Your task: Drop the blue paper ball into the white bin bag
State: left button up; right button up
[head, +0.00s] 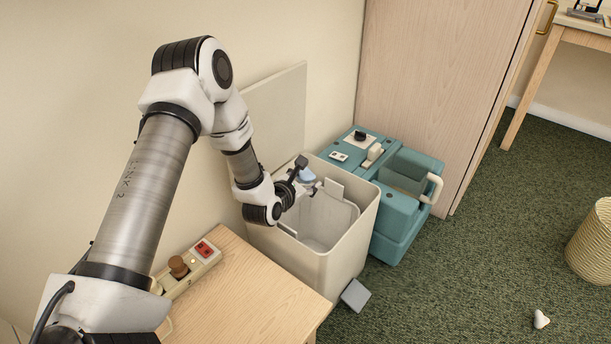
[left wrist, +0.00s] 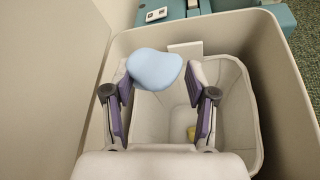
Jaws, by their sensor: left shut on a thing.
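My left gripper (head: 301,183) is shut on the light blue paper ball (head: 307,175), over the open top of the tall cream bin (head: 352,235). In the left wrist view the ball (left wrist: 155,69) sits at the fingertips of the gripper (left wrist: 160,88), hiding part of what lies below. The white bin bag (head: 327,222) lines the inside of the bin and hangs open. It also shows in the left wrist view (left wrist: 236,115), below and beyond the fingers. A small yellow thing (left wrist: 191,133) lies low inside it. My right gripper is in neither view.
A teal cleaning machine (head: 400,205) stands close behind and right of the bin. A wooden table (head: 245,290) with a switch box (head: 190,268) is in front. A white scrap (head: 541,319) and a woven basket (head: 592,240) are on the green carpet at right.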

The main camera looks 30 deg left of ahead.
pick_arm(q)
notch_tip(320, 180, down, 3)
jog(key=shift+r+b, duration=0.1)
jog(key=shift+b, duration=0.45)
jog(key=o, duration=0.8)
jog(key=shift+o, duration=0.2)
jog(key=shift+s+r, duration=0.1)
jog(key=v, duration=1.1)
jog(key=shift+s+r, duration=0.2)
jog(key=shift+s, duration=0.15)
jog(key=shift+d, duration=0.15)
